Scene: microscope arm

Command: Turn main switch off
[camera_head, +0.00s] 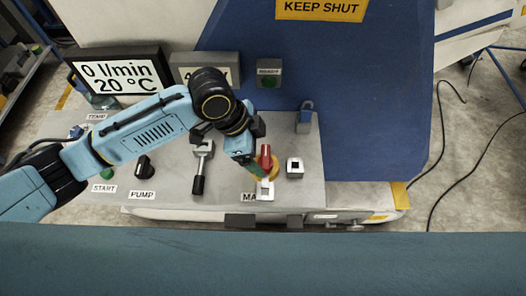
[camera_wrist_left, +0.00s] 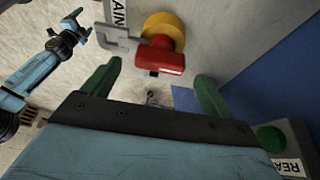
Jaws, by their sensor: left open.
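The main switch has a red handle (camera_head: 265,158) on a yellow disc (camera_head: 266,174), above a partly covered label that starts "MA". My left gripper (camera_head: 257,168) is at the switch, pointing down at it. In the left wrist view, the red handle (camera_wrist_left: 162,56) lies ahead of the opening of the left gripper (camera_wrist_left: 158,72), with one green finger to each side. The fingers are apart and I see no contact. The yellow disc (camera_wrist_left: 165,28) shows behind the handle. My right gripper (camera_wrist_left: 78,27) shows at the upper left of the wrist view, apart from the switch, with its fingers apart.
A grey bracket (camera_wrist_left: 117,40) sits beside the handle. A black-and-white block (camera_head: 295,168) stands right of the switch, a grey lever (camera_head: 201,165) left. A blue panel (camera_head: 370,110) borders the right.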

